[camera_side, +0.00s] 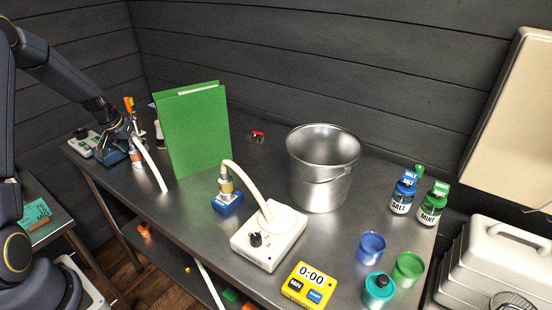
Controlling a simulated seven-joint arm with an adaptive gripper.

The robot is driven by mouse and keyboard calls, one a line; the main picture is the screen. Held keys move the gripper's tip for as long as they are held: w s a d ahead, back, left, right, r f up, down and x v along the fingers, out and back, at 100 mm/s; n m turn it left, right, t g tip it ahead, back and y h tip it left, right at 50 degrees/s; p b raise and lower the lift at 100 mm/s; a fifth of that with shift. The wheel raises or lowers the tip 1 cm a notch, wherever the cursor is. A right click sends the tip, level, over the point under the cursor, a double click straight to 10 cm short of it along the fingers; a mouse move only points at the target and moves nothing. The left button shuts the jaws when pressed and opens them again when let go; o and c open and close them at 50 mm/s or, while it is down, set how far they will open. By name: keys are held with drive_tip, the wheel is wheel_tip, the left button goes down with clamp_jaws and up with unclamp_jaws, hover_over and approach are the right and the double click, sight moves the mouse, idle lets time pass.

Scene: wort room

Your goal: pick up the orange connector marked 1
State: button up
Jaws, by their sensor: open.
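My gripper (124,131) is at the far left end of the steel bench, open, above a blue block (112,154). A small orange piece (128,103) shows just behind it. An orange-and-white fitting (137,157) stands just below and right of it, beside a white hose (152,167). Another orange piece (145,230) lies on the lower shelf. No number 1 is legible on any of these, so I cannot tell which is the marked connector. My gripper partly hides this area.
A green folder (195,130) stands upright to the right of my gripper. Beyond it are a white pump box (268,240) with a hose, a blue block (227,203), a steel bucket (322,175) and a yellow timer (309,285). Jars and cups crowd the right end.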

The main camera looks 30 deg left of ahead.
drive_tip(key=x, duration=0.2)
drive_tip(key=shift+w+a+f, duration=0.1)
drive_tip(key=shift+a+f, duration=0.05)
drive_tip(key=shift+f, duration=0.1)
clamp_jaws()
idle(0.4)
